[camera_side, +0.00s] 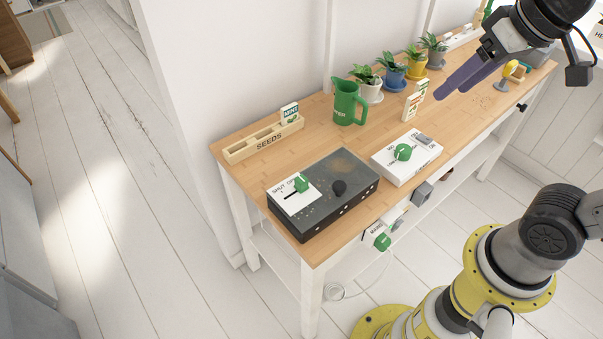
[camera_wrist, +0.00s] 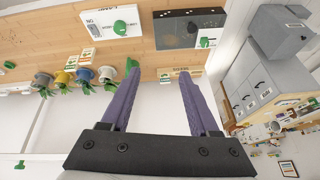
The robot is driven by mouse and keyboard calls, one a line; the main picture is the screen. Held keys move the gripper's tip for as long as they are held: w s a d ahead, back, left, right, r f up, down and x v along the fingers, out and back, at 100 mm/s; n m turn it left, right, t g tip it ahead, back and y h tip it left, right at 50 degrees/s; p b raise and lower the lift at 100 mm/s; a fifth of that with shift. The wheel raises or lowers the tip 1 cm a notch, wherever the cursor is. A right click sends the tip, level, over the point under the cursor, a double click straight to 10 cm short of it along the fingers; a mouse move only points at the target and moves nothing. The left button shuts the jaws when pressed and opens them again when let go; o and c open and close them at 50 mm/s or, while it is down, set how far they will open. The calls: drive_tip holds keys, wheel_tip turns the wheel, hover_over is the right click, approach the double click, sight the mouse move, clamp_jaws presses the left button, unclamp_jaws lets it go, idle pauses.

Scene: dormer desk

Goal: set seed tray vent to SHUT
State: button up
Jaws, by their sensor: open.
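The seed tray (camera_side: 325,215) is a black box with a clear lid, on the near part of the wooden bench. Its white vent plate (camera_side: 290,203) reads SHUT at the left, with OPEN partly hidden at the right. The green vent knob (camera_side: 301,184) sits toward the right end of its dark slot, on the OPEN side. In the wrist view the tray (camera_wrist: 172,42) is at the top, with the green knob (camera_wrist: 205,42) at its right. My gripper (camera_side: 450,93) is open and empty, with purple fingers, above the bench's far right part. It also shows in the wrist view (camera_wrist: 158,72), away from the knob.
A white box (camera_side: 425,163) with another green knob stands right of the tray. A third green knob (camera_side: 382,241) is on the bench front. A black knob (camera_side: 339,187) stands on the lid. A green jug (camera_side: 348,103), potted plants and a seeds box (camera_side: 263,140) line the back.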

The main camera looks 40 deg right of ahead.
drive_tip(key=w+a+g, duration=0.2)
drive_tip(key=w+a, duration=0.2)
drive_tip(key=w, duration=0.5)
drive_tip(key=n+g, duration=0.2)
drive_tip(key=g, duration=0.1)
hover_over(301, 179)
wheel_tip(301, 179, down, 12)
wheel_tip(301, 179, down, 14)
drive_tip(key=shift+r, duration=0.2)
clamp_jaws()
